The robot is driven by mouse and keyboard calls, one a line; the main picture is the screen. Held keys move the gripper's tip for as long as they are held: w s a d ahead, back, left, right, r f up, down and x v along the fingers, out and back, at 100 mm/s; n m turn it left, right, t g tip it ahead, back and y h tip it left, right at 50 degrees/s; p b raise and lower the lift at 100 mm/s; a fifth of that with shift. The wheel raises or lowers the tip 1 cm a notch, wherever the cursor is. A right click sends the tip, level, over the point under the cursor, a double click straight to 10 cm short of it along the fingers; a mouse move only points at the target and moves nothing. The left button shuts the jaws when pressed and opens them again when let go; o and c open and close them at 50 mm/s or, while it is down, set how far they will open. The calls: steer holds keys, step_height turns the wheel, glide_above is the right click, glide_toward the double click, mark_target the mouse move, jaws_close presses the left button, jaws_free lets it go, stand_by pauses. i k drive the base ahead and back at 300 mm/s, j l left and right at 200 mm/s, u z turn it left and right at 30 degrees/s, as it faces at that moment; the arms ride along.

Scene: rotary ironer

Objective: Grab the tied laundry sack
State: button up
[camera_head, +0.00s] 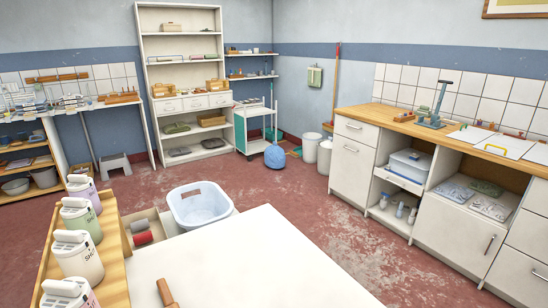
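A rounded blue bundle (275,157) with a narrow upright top sits on the red floor at the back, in front of the white trolley. It looks like the tied laundry sack, though it is too small to make out the tie. It stands upright and nothing covers its front. My gripper is not in view.
A white-topped table (250,262) fills the near foreground, with a blue-white basket (199,206) beyond it. Pale bins (310,149) stand right of the bundle. A wooden-topped counter (460,135) lines the right. The floor (290,190) between is clear.

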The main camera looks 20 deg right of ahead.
mark_target(275, 156)
steer(key=z, duration=0.5)
steer(key=i+l+z, duration=0.2)
steer(key=l, duration=0.2)
steer(key=l+z, duration=0.25)
steer(key=l, duration=0.15)
steer(key=i+l+z, duration=0.2)
steer(key=l, duration=0.15)
steer(key=i+l+z, duration=0.45)
steer(key=i+l, duration=0.5)
steer(key=i+u, duration=0.4)
steer(key=i+l+u, duration=0.1)
steer(key=i+u, duration=0.3)
steer(key=i+j+u, duration=0.1)
steer(key=i+u, duration=0.2)
steer(key=i, duration=0.45)
steer(key=i+l+u, duration=0.1)
steer(key=i+u, duration=0.25)
steer(key=i, duration=0.4)
steer(key=i+u, duration=0.25)
steer(key=i, duration=0.7)
steer(key=i+u, duration=0.2)
steer(key=i, duration=0.8)
steer(key=i+j+z, duration=0.2)
steer(key=i, duration=1.7)
steer(key=i+l+z, duration=0.25)
steer(key=i+z, duration=0.2)
steer(key=i, duration=0.3)
steer(key=i+z, duration=0.4)
steer(key=i, duration=0.4)
